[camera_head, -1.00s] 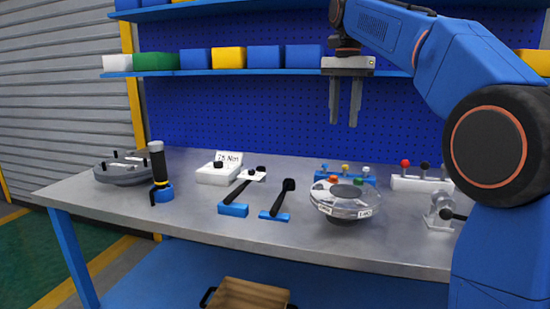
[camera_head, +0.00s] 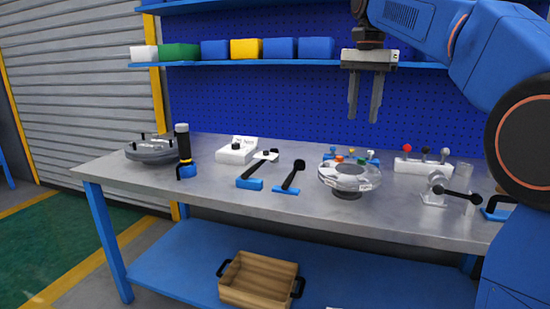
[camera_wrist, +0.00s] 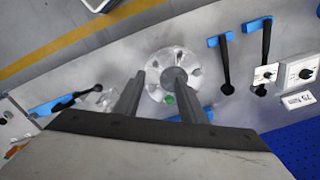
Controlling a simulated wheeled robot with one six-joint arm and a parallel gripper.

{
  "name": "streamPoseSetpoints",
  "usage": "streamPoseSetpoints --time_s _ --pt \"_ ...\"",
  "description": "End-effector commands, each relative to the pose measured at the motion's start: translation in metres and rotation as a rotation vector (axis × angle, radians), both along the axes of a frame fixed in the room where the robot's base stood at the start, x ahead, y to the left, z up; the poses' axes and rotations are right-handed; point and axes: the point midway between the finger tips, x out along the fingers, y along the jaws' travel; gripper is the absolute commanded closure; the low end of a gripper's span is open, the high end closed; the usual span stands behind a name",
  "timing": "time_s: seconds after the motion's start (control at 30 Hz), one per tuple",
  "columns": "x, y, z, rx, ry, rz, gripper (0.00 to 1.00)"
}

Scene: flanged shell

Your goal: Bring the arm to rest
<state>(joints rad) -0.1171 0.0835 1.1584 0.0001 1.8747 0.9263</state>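My gripper (camera_head: 365,108) hangs pointing down above the back part of the workbench, in front of the blue pegboard. Its two fingers stand apart with nothing between them. In the wrist view my gripper (camera_wrist: 160,100) is also open and empty, and the fingers overlap the view of the round flanged shell.
The workbench (camera_head: 225,200) holds a grey round cover (camera_head: 150,152), a black-and-yellow tool (camera_head: 184,150), a white box (camera_head: 236,152), two black-handled tools, a clamp and colour-knobbed racks. A shelf with bins (camera_head: 247,48) runs behind my gripper. A wooden crate (camera_head: 258,283) sits below.

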Motion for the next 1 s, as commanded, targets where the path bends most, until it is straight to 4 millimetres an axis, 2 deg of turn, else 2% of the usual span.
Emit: streamPoseSetpoints --time_s 0.27,0.47,0.77,1.0 --pt "-0.027 -0.008 -0.014 0.0 -0.033 0.067 0.62" --pt "-0.059 -0.018 -0.036 -0.003 -0.073 0.15 0.62" --pt "-0.131 -0.035 -0.099 -0.025 -0.16 0.33 0.62" --pt "-0.19 -0.047 -0.164 -0.058 -0.228 0.473 0.62"
